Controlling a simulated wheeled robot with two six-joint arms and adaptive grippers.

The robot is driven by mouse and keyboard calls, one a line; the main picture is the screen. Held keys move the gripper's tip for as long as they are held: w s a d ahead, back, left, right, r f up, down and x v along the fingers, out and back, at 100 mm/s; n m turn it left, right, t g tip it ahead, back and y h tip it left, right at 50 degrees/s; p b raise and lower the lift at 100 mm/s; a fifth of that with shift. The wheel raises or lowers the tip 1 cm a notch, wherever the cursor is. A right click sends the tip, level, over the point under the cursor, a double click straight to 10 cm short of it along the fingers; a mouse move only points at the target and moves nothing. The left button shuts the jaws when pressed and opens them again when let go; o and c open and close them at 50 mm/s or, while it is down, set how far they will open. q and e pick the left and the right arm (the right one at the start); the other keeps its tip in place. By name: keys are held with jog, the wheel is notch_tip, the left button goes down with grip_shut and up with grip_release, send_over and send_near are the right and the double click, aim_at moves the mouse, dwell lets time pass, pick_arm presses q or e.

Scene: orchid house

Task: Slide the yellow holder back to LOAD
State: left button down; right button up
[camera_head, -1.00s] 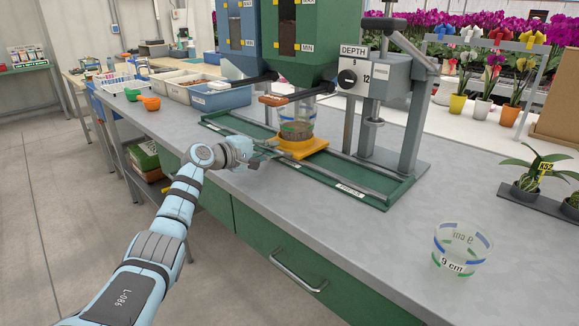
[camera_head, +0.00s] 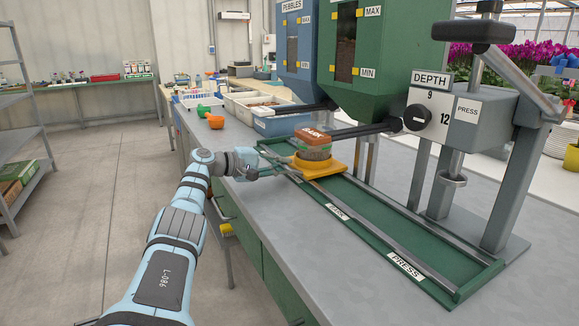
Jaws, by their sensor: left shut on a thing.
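The yellow holder (camera_head: 337,168) sits on the green track (camera_head: 395,212), behind its BARK label (camera_head: 338,212) and well back from its PRESS label (camera_head: 405,266). A clear pot (camera_head: 314,154) with dark filling stands upright on the holder. An orange BARK lever (camera_head: 312,135) covers the pot's top in this view. My left gripper (camera_head: 289,164) is at the holder's left side, low over the track's front edge, and is shut on the holder; the exact contact is small and unclear. No LOAD label can be read. My right gripper is not in view.
The green hopper (camera_head: 392,40) and blue hopper (camera_head: 292,50) rise behind the track. The DEPTH press (camera_head: 440,110) stands at its right end. The grey bench front (camera_head: 290,235) is clear.

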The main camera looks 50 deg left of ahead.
pick_arm(q)
jog(key=c, duration=1.7)
grip_release()
jog(key=shift+w, duration=0.1)
jog(key=shift+o, duration=0.2)
jog(key=shift+s+a, duration=0.25)
jog(key=shift+s, duration=0.35)
jog(key=v, duration=0.5)
jog(key=shift+s, duration=0.25)
jog(key=shift+s+r, duration=0.3)
jog(key=shift+s, duration=0.1)
